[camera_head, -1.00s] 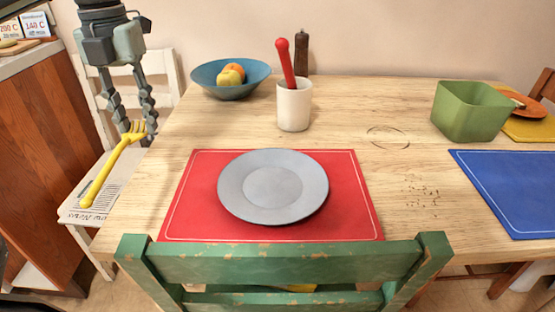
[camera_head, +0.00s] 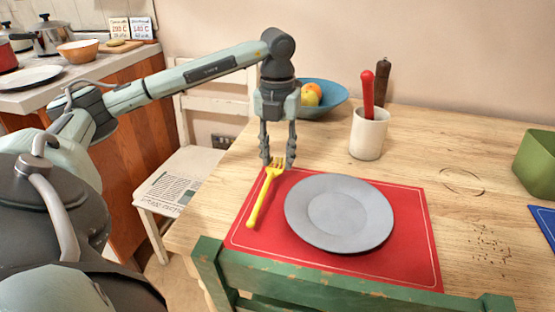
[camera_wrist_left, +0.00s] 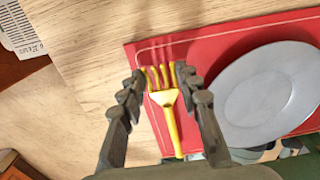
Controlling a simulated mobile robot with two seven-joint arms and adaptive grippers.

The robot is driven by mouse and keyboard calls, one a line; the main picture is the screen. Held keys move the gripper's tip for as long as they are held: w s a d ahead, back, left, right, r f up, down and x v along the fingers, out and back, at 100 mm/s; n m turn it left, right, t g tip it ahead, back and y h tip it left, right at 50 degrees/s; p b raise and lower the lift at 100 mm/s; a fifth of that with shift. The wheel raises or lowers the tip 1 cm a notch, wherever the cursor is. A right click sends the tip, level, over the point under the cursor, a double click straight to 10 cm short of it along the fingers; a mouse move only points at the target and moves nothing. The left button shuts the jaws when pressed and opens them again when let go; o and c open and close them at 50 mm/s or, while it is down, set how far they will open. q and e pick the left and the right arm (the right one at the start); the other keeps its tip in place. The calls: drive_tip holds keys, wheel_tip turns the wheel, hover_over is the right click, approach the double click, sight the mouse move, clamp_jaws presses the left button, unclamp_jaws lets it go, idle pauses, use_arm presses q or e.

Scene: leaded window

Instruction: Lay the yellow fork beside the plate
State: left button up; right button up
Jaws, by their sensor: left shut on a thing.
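The yellow fork (camera_head: 256,205) is in my left gripper (camera_head: 278,163), tines toward the far side and handle toward the near side. The fingers are shut on its tined head, as the left wrist view also shows with the fork (camera_wrist_left: 172,122) between the fingertips (camera_wrist_left: 160,82). The fork is over the left strip of the red placemat (camera_head: 405,265), left of the grey plate (camera_head: 338,212) and apart from it. I cannot tell whether the handle touches the mat. My right gripper is not in view.
A green chair (camera_head: 290,286) stands at the near table edge. A white cup (camera_head: 367,135) with a red-handled tool, a dark pepper mill (camera_head: 382,82) and a blue fruit bowl (camera_head: 322,107) stand behind. A green box (camera_head: 537,162) is at the right.

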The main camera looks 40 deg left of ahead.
use_arm(q)
drive_tip(key=shift+f, duration=0.85)
drive_tip(key=shift+f, duration=0.15)
drive_tip(key=o, duration=0.9)
drive_tip(key=shift+c, duration=0.2)
